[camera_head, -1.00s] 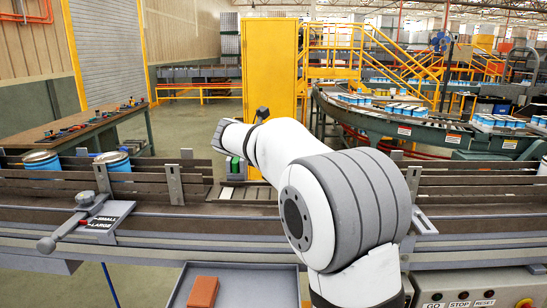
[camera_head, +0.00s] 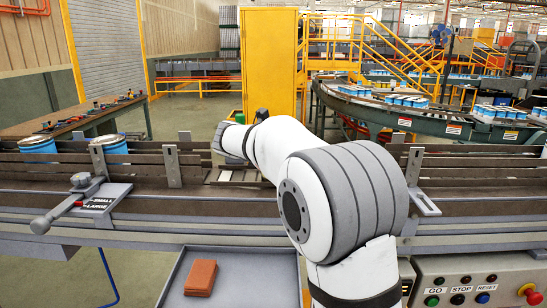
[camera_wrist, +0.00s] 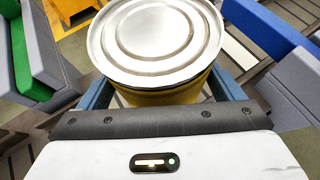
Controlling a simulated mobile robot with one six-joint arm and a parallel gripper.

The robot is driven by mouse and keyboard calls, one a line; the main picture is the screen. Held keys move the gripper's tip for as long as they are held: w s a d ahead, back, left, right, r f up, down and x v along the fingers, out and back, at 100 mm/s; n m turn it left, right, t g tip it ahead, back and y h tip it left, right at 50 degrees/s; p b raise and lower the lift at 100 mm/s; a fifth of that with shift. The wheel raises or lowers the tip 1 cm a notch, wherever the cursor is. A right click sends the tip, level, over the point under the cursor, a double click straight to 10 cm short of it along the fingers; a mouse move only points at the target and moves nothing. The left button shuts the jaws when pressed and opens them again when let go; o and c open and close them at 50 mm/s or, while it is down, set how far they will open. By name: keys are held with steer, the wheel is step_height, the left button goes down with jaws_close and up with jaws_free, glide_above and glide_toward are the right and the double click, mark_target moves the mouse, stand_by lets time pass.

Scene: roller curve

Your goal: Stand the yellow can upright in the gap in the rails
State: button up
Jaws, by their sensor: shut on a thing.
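In the wrist view the yellow can (camera_wrist: 165,95) shows its round silver lid facing the camera, with a strip of yellow side below it. My gripper (camera_wrist: 162,92) is shut on it, with a blue finger at each side of the can. The can's lower end is hidden. In the head view my white arm reaches over the conveyor and hides the can and the fingers. The gap in the rails (camera_head: 230,176) shows to the left of my forearm, with part of it behind the arm. I cannot tell how the can stands relative to the gap.
Blue-banded cans (camera_head: 38,146) stand on the conveyor at left. Metal brackets (camera_head: 172,166) hold the rails. A size lever (camera_head: 62,208) sticks out at front left. A grey tray (camera_head: 245,275) with an orange-brown block (camera_head: 201,277) is in front. A control panel (camera_head: 475,285) is at right.

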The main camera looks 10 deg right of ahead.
steer(key=shift+f, duration=0.35)
steer(key=o, duration=0.9)
